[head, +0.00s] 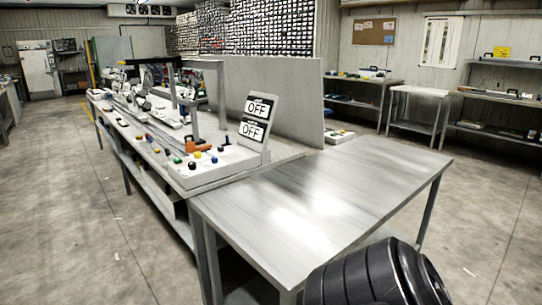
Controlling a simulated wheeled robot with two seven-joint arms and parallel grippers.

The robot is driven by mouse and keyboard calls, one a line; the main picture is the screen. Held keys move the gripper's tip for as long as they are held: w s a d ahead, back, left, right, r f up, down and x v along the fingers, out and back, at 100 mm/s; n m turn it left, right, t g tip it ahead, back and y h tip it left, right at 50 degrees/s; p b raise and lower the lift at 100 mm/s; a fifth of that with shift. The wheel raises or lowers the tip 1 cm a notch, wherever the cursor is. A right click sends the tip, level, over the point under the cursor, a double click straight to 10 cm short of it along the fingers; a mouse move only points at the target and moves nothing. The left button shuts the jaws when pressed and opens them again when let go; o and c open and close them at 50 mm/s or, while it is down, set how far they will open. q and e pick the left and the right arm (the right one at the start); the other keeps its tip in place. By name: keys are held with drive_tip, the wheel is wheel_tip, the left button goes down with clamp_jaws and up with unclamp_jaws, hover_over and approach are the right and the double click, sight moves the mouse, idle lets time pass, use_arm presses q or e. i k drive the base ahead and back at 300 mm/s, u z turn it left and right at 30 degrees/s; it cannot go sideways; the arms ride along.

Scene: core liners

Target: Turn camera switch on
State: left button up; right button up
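A long workbench console (226,165) carries several small coloured buttons or knobs, among them yellow, red, blue and green ones, near its front end. An upright panel with two signs reading OFF, an upper sign (258,107) and a lower sign (252,130), stands at the console's right end. Which control is the camera switch is too small to tell. An orange item (198,145) sits on the console behind the buttons. Neither of my grippers is in view.
A bare metal table (322,203) adjoins the console's near end. A grey partition (290,98) stands behind the console. Shelving benches (417,93) line the back right. Open concrete floor (95,235) lies to the left, and free floor also lies to the right.

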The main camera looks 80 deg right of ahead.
sight(192, 165)
drive_tip(key=z, duration=1.4)
drive_tip(key=i, duration=0.2)
